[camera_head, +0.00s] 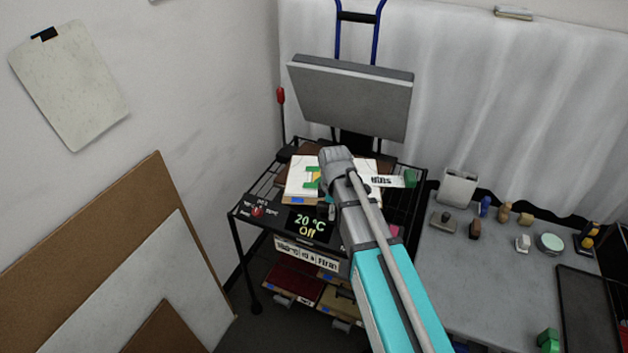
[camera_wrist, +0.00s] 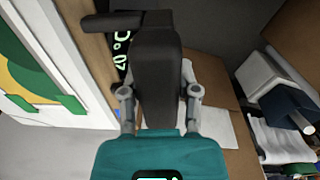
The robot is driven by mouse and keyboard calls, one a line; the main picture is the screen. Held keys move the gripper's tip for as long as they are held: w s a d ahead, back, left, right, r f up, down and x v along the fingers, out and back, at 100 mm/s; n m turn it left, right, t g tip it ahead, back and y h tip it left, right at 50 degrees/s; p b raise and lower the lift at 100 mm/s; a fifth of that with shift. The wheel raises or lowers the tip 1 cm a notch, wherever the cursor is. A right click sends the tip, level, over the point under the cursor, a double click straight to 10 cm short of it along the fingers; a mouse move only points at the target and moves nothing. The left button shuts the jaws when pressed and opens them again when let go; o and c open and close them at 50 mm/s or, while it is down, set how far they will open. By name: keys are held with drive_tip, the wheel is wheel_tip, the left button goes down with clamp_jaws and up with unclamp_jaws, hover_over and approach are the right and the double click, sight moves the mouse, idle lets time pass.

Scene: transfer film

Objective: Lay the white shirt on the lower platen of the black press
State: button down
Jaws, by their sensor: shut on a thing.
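The black press (camera_head: 255,212) stands at the middle with its thick grey upper plate (camera_head: 345,98) raised. A white sheet-like piece with a green and yellow print (camera_head: 298,184) lies over its brown lower board; I cannot tell for sure that it is the shirt. The print also shows large at the left of the wrist view (camera_wrist: 45,80). My gripper (camera_wrist: 158,75) is shut beside the print, near the press's front display (camera_head: 308,226). A dark block shows between its finger links; I cannot make out what is held. In the head view my arm hides the jaws and part of the press.
A grey worktable (camera_head: 460,265) on the right holds several small items and a black tray (camera_head: 585,310). Brown and white boards (camera_head: 120,260) lean at the left wall. Shelves below the press hold red (camera_head: 300,282) and brown goods. Open floor lies left of the press.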

sight(316, 186)
drive_tip(key=shift+a, duration=0.1)
drive_tip(key=w+a+m, duration=0.1)
drive_tip(key=w, duration=0.3)
drive_tip(key=w+a+m, duration=0.1)
drive_tip(key=w+a, duration=0.1)
drive_tip(key=w, duration=0.3)
drive_tip(key=w+a+m, duration=0.1)
drive_tip(key=w+a, duration=0.1)
drive_tip(key=w, duration=0.2)
drive_tip(key=shift+w+a+f+m, duration=0.15)
drive_tip(key=shift+w+f+m, duration=0.1)
drive_tip(key=shift+w+m, duration=0.15)
drive_tip(key=shift+s, duration=0.1)
drive_tip(key=shift+s+t, duration=0.1)
drive_tip(key=shift+t, duration=0.2)
wheel_tip(316, 186, down, 6)
drive_tip(key=b, duration=0.6)
drive_tip(key=shift+f+b, duration=0.55)
drive_tip(key=shift+b, duration=0.3)
drive_tip(key=shift+c, duration=1.3)
unclamp_jaws()
drive_tip(key=shift+s+r, duration=0.1)
drive_tip(key=shift+r, duration=0.05)
